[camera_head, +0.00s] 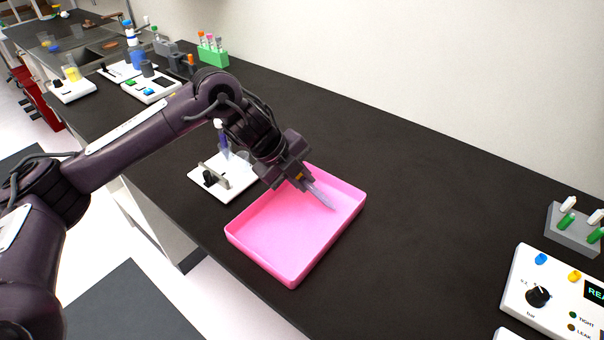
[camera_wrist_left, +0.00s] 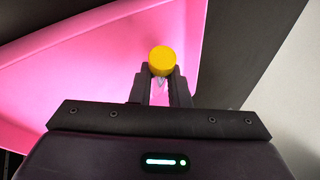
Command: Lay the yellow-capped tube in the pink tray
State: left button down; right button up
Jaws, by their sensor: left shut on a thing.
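My left gripper (camera_head: 303,182) is over the back part of the pink tray (camera_head: 265,266), shut on the yellow-capped tube (camera_head: 320,195). The clear tube slants away from the fingers over the tray; I cannot tell whether it touches the tray floor. In the left wrist view the yellow cap (camera_wrist_left: 162,60) shows at the fingertips (camera_wrist_left: 163,88), with the pink tray (camera_wrist_left: 90,70) beneath. The part of the tube below the cap is mostly hidden there. The tray holds nothing else that I can see. My right gripper is not in view.
A white stand (camera_head: 212,190) with a purple-tipped item is left of the tray. A green tube rack (camera_head: 213,56) stands at the back by the wall. A white control box (camera_head: 530,285) and a grey rack (camera_head: 572,238) are at the right. The dark bench (camera_head: 430,200) between is clear.

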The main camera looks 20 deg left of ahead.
pick_arm(q)
jog(key=shift+f, duration=0.15)
jog(key=c, duration=1.3)
grip_release()
jog(key=v, duration=0.7)
jog(key=shift+s+r+b, duration=0.15)
jog(key=shift+r+b, duration=0.2)
jog(key=shift+b, duration=0.05)
jog(key=shift+a, duration=0.15)
